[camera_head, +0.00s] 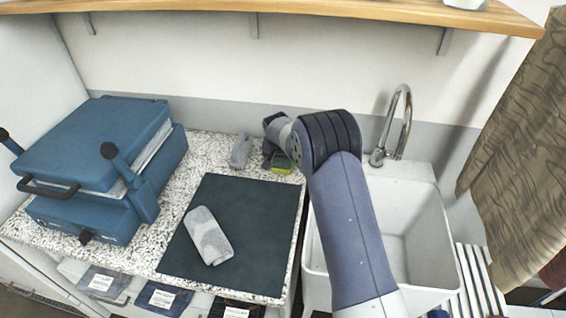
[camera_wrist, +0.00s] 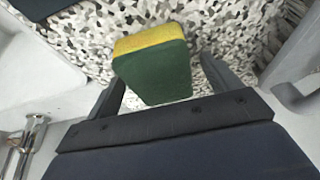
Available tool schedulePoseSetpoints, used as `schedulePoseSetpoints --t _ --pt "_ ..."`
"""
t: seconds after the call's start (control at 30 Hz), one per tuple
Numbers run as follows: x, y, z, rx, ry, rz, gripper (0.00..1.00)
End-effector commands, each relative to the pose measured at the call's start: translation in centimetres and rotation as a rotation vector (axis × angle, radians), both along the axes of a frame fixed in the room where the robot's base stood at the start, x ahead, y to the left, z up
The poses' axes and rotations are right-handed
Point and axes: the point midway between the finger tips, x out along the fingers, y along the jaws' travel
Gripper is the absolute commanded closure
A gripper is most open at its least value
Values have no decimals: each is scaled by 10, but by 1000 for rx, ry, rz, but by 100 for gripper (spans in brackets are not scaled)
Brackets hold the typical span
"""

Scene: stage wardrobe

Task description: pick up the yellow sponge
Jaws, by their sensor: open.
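The yellow sponge (camera_wrist: 150,38) has a yellow layer and a thick green layer. In the wrist view it sits on the speckled counter, between the two dark fingers of my gripper (camera_wrist: 160,90). The fingers are open, one on each side, with a small gap visible at the right; I cannot tell whether the left finger touches. In the head view the sponge (camera_head: 281,163) shows as a small yellow and green patch at the back of the counter, partly hidden by my gripper (camera_head: 272,153) and wrist.
A grey block-like object (camera_head: 241,151) stands just left of my gripper. A dark mat (camera_head: 255,225) holds a folded grey cloth (camera_head: 208,236). A blue case (camera_head: 95,150) fills the left. A white sink (camera_head: 437,225) with a tall faucet (camera_head: 403,110) lies right. A wooden shelf (camera_head: 300,10) hangs above.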

Motion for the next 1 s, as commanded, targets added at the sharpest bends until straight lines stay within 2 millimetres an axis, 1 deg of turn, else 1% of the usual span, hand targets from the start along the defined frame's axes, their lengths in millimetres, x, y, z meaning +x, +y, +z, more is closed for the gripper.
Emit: schedulePoseSetpoints --t 0.27,0.87,1.0 --pt "0 0 0 0 0 0 16" --pt "0 0 0 0 0 0 65" --pt "0 0 0 0 0 0 66"
